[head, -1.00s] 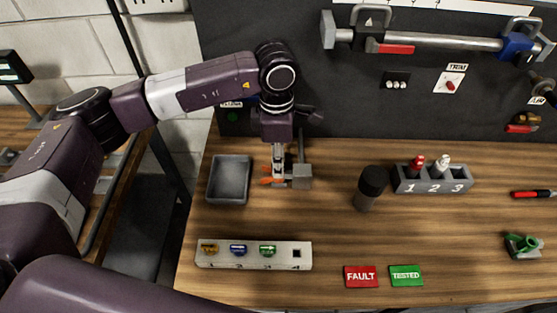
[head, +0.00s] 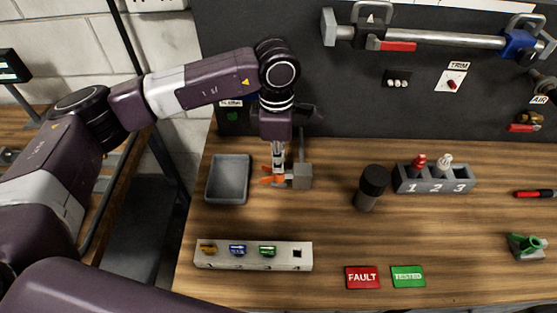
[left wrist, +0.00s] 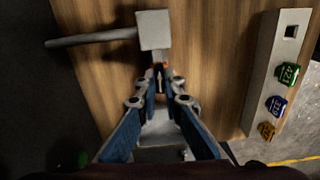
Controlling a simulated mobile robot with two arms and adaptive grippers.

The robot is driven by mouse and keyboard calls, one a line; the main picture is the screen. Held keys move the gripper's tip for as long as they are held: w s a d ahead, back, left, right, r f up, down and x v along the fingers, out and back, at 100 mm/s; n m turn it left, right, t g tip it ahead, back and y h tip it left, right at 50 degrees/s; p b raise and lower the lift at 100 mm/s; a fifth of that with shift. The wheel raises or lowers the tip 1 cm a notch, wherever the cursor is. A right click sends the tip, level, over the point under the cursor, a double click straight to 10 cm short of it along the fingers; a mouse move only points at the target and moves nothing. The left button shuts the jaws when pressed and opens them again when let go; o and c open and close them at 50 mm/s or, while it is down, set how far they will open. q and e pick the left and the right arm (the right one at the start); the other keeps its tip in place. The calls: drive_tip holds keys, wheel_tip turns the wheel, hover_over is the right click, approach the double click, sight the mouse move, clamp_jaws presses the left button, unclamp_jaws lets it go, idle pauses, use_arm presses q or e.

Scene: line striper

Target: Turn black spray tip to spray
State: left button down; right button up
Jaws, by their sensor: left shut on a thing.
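A grey block (head: 301,178) with an upright rod stands on the wooden bench. An orange part (head: 271,180) sits at its left side. My left gripper (head: 278,172) points down at this orange part, beside the block. In the left wrist view my left gripper (left wrist: 160,84) is shut on a small dark piece at the face of the grey block (left wrist: 153,29), with a bit of orange beside it. The fingers hide most of this piece, so I cannot read its tip direction. My right gripper is not in view.
A grey tray (head: 228,179) lies left of the block. A white rack (head: 254,256) in front holds yellow, blue and green tips; its fourth hole is empty. A dark cylinder (head: 371,187) and a numbered holder (head: 433,180) stand to the right, with FAULT (head: 362,277) and TESTED (head: 408,276) cards in front.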

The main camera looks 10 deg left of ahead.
use_arm(q)
drive_tip(key=shift+f+m+b, duration=0.15)
drive_tip(key=shift+m+b, duration=1.35)
drive_tip(key=shift+m, duration=0.4)
drive_tip(key=m+b, duration=0.2)
drive_tip(key=m, duration=0.1)
drive_tip(key=shift+m+b, duration=0.6)
drive_tip(key=shift+m, duration=0.4)
drive_tip(key=shift+f+m+b, duration=0.1)
drive_tip(key=shift+m+b, duration=0.35)
drive_tip(key=shift+m, duration=0.05)
drive_tip(key=m+b, duration=0.2)
drive_tip(key=m, duration=0.2)
drive_tip(key=shift+m, duration=0.3)
drive_tip(key=m+b, duration=0.1)
drive_tip(key=m, duration=0.1)
drive_tip(key=shift+s+m+b, duration=0.1)
drive_tip(key=shift+m+b, duration=0.2)
drive_tip(key=shift+b, duration=0.05)
drive_tip(key=shift+m, duration=0.5)
